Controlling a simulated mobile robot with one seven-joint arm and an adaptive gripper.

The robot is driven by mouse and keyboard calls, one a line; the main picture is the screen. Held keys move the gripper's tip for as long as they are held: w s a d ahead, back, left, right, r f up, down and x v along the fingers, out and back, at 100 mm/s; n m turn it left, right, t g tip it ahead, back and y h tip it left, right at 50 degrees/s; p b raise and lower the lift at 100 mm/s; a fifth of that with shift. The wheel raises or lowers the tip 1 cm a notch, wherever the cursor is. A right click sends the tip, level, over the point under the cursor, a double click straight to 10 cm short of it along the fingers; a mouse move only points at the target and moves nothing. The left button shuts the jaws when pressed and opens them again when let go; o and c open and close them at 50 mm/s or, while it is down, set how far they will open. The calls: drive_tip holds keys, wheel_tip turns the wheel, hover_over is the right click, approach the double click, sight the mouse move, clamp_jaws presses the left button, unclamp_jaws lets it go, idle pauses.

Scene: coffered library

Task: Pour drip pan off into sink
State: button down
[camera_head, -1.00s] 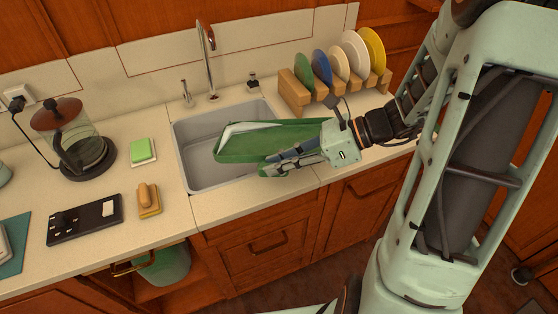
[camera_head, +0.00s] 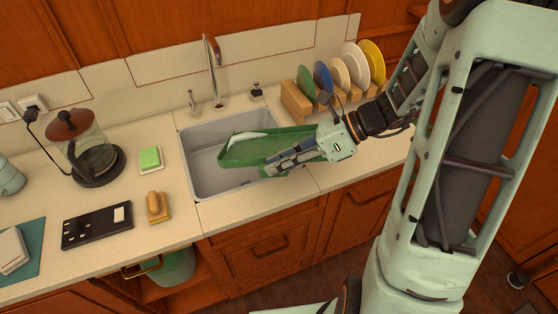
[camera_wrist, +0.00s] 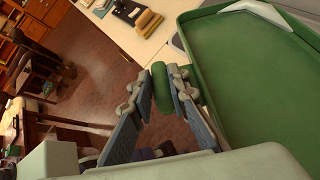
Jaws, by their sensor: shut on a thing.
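The green drip pan (camera_head: 262,147) is held over the right part of the grey sink (camera_head: 200,174), its far end above the basin. It is a shallow tray with a pale patch at its far left corner. My gripper (camera_head: 277,167) comes from the right and is shut on the pan's near side. In the wrist view, my gripper (camera_wrist: 168,88) has its fingers around a green rounded handle (camera_wrist: 161,86), and the pan (camera_wrist: 255,75) fills the right side. A white, angular shape lies at the pan's top edge. I cannot tell how much liquid is in the pan.
A chrome faucet (camera_head: 213,70) stands behind the sink. A wooden rack (camera_head: 297,102) with several plates is right of it. A glass kettle (camera_head: 90,150), a green sponge (camera_head: 150,158), a brush (camera_head: 158,207) and a black socket panel (camera_head: 97,226) are on the left counter.

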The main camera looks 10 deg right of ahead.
drive_tip(key=shift+w+a+r+m+g+h+p, duration=0.15)
drive_tip(key=shift+w+r+p, duration=0.1)
drive_tip(key=shift+r+p, duration=0.5)
drive_tip(key=shift+w+a+r+m+g+h+p, duration=0.1)
drive_tip(key=shift+w+r+g+p, duration=0.15)
drive_tip(key=shift+p, duration=0.8)
drive_tip(key=shift+w+a+r+m+g+h+p, duration=0.15)
drive_tip(key=shift+w+r+p, duration=0.15)
drive_tip(key=shift+r+p, duration=0.45)
drive_tip(key=w+a+r+m+g+h, duration=0.2)
drive_tip(key=w+a+r+g, duration=0.3)
drive_tip(key=w+r, duration=0.6)
drive_tip(key=shift+w+a+r+m+g+p, duration=0.15)
drive_tip(key=shift+w+a+m+g+p, duration=0.2)
drive_tip(key=shift+w+m, duration=0.6)
idle(0.4)
drive_tip(key=shift+w+d, duration=0.1)
drive_tip(key=shift+d, duration=0.05)
idle(1.9)
